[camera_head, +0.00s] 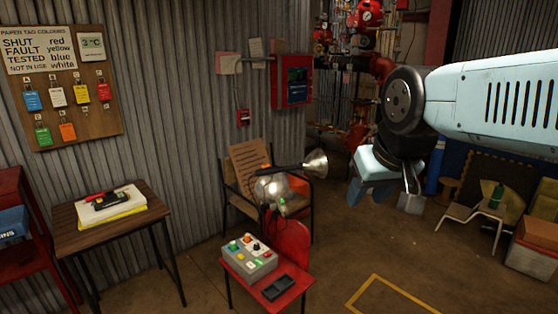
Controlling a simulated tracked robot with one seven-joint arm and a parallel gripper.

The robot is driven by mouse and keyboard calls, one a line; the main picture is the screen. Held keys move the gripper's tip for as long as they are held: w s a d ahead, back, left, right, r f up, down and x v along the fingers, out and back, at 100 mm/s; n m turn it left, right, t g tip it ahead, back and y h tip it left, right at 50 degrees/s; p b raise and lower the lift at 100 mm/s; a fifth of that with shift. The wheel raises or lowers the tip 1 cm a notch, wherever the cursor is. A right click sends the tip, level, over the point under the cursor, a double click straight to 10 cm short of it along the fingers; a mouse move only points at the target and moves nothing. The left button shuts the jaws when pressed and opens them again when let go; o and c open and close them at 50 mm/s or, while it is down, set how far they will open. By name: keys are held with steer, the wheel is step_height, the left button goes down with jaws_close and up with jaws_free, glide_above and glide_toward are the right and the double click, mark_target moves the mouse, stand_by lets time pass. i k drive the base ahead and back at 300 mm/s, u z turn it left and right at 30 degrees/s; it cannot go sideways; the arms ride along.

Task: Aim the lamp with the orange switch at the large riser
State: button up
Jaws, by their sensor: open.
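Two metal lamps show near the chairs in the middle. One has a silver cone shade (317,162) facing right on a dark stem, with a small orange spot near the stem's left end. The other has a round silver shade (271,189) with a small green part below it. I cannot tell for certain which switch belongs to which lamp. Red riser pipework (368,65) stands in the alcove at the back, partly hidden by my arm. My gripper (384,199) is open, hangs right of the lamps, and touches neither; its far side is partly hidden.
A wooden table (98,228) stands left, near a red shelf (12,250). A low seat with a bottle (497,196) is right. Open floor with yellow marking (375,280) lies front right.

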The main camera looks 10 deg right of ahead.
mark_target(316, 164)
steer(key=u, duration=0.05)
steer(key=i, duration=0.45)
steer(key=z, duration=0.15)
steer(key=k, duration=1.3)
steer(key=u, duration=0.2)
steer(key=i, duration=0.8)
steer(key=u, duration=0.35)
steer(key=i, duration=1.35)
steer(key=z, duration=0.1)
